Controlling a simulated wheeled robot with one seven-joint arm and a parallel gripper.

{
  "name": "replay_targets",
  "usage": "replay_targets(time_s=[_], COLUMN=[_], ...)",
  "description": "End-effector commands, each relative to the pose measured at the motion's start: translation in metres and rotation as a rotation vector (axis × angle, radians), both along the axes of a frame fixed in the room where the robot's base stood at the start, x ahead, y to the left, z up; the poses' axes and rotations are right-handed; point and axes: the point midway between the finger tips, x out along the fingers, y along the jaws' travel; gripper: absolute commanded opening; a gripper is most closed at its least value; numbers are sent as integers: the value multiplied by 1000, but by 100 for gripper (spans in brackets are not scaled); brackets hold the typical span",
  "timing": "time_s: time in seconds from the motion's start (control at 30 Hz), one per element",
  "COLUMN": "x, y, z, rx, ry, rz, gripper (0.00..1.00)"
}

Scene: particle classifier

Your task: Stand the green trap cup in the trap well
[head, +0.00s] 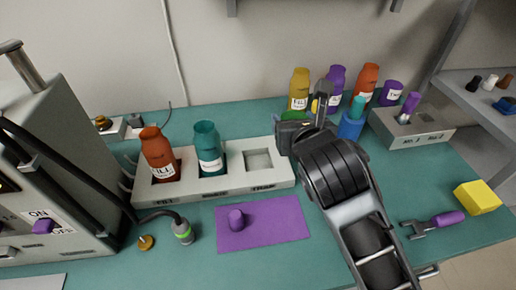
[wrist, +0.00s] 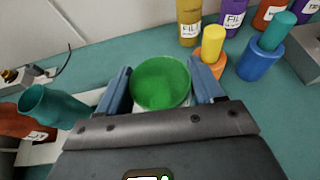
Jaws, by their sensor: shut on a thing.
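The green trap cup (wrist: 160,83) sits between the two blue fingers of my gripper (wrist: 161,90) in the wrist view, its round green top facing the camera. In the head view only a sliver of the green cup (head: 293,115) shows above my gripper (head: 287,134); the rest is hidden. The grey-white rack (head: 212,187) has an empty square trap well (head: 259,160) at its right end. My gripper is at the right end of the rack, to the right of the well. The cup's height above the rack is unclear.
An orange bottle (head: 158,155) and a teal bottle (head: 208,150) stand in the rack's other wells. Yellow (head: 299,88), purple (head: 335,84) and orange (head: 367,82) bottles stand behind my gripper, near a blue cup (head: 350,126). A purple mat (head: 280,222) with a purple cylinder (head: 236,219) lies in front.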

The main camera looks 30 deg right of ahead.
Motion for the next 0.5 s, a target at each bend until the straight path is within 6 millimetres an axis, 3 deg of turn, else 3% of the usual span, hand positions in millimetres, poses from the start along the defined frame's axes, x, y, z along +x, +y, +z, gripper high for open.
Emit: replay_targets(time_s=[0.27, 0.5], x=[36, 49], y=[44, 59], z=[-35, -46], rx=[-1, -1], ry=[0, -1], rz=[3, -1], gripper=[35, 35])
